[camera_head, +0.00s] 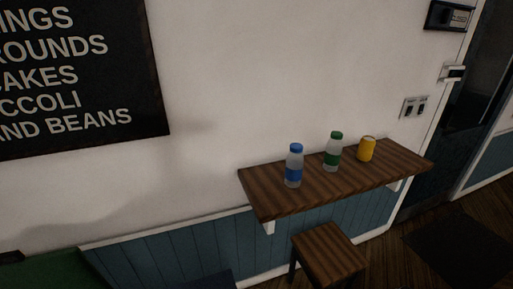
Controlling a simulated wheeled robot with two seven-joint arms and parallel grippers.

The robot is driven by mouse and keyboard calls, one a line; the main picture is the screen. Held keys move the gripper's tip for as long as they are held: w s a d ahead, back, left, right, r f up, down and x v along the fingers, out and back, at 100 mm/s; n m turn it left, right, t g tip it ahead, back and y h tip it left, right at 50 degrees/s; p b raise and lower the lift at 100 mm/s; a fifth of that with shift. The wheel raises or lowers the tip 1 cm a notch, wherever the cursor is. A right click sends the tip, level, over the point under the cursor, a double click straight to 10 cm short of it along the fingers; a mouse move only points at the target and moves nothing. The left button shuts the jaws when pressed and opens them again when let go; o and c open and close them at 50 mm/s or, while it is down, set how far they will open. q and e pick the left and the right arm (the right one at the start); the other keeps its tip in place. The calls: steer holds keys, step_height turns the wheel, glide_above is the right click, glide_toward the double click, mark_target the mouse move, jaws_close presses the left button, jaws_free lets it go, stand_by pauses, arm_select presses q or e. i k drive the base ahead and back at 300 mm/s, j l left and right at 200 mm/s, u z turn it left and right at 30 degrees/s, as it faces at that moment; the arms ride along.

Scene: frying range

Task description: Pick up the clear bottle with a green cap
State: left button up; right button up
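The clear bottle with a green cap (333,152) stands upright on a wooden wall shelf (270,196). It has a green band around its lower half. It stands between a clear bottle with a blue cap (294,166) on its left and a yellow can (367,149) on its right, apart from both. Neither of my grippers shows in the head view.
A wooden stool (329,252) stands below the shelf. A black menu board (80,75) hangs on the white wall at the left. A door (470,120) and a dark floor mat (462,247) are at the right. The shelf's front edge is clear.

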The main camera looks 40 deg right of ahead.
mark_target(335, 146)
steer(key=k+z, duration=0.35)
steer(key=k+l+z, duration=0.1)
steer(key=k+z, duration=0.2)
steer(key=z, duration=0.9)
steer(key=i+l+z, duration=0.15)
steer(key=i+l, duration=0.4)
steer(key=i+l+z, duration=0.1)
steer(key=i+l, duration=0.4)
steer(key=i, duration=0.25)
